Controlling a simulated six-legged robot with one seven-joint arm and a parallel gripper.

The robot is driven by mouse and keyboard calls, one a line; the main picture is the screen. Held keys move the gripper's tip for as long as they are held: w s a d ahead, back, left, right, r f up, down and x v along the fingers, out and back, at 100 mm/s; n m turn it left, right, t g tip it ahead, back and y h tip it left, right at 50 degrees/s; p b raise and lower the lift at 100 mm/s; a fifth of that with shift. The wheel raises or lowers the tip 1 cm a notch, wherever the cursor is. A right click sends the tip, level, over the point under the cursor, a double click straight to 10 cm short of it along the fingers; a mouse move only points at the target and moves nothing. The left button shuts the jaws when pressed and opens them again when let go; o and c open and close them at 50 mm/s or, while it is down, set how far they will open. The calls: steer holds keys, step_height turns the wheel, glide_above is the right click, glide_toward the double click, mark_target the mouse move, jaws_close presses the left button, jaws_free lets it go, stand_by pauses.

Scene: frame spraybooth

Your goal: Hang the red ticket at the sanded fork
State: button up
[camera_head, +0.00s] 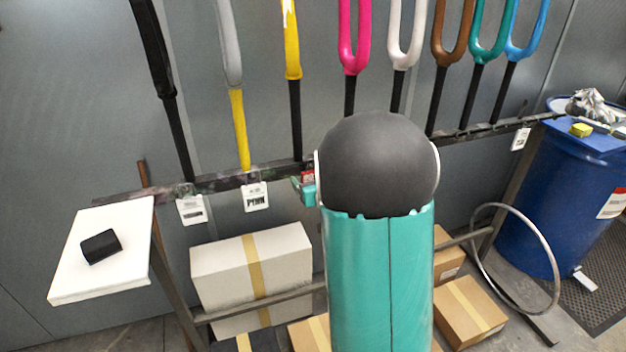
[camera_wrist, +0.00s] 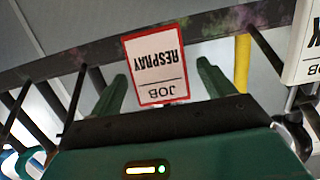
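The red-bordered ticket (camera_wrist: 156,65), reading JOB RESPRAY upside down, shows between my gripper's fingers in the wrist view. My gripper (camera_wrist: 163,75) has its fingers spread, with a gap on the ticket's right side. The ticket's attachment is hidden, so I cannot tell whether it hangs on the rail. In the head view a small part of the red ticket (camera_head: 307,176) shows beside my gripper (camera_head: 306,190), close to the rail. A grey fork with a yellow stem (camera_head: 229,45) and a yellow fork with a whitish patch (camera_head: 291,45) stand left of it. I cannot tell which is sanded.
White tickets (camera_head: 191,209) (camera_head: 255,197) (camera_head: 520,138) hang along the rail (camera_head: 225,183). Several other coloured forks stand to the right. Boxes (camera_head: 225,275) lie below; a blue drum (camera_head: 540,215) stands right.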

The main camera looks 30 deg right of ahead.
steer(key=shift+s, duration=0.1)
steer(key=v, duration=1.3)
steer(key=shift+s, duration=0.3)
steer(key=s+a+r+n+g+y, duration=0.1)
steer(key=s+a+r+g, duration=0.1)
steer(key=s+a, duration=0.3)
steer(key=s+a+r+n+g+y, duration=0.1)
steer(key=s+a+g, duration=0.3)
steer(key=a, duration=0.7)
steer(key=s+a+r+n+g+y, duration=0.1)
steer(key=s+a+r+g+y, duration=0.1)
steer(key=s+a, duration=0.4)
steer(key=shift+a+r+g, duration=0.35)
steer(key=shift+a+g, duration=0.35)
steer(key=shift+a, duration=0.25)
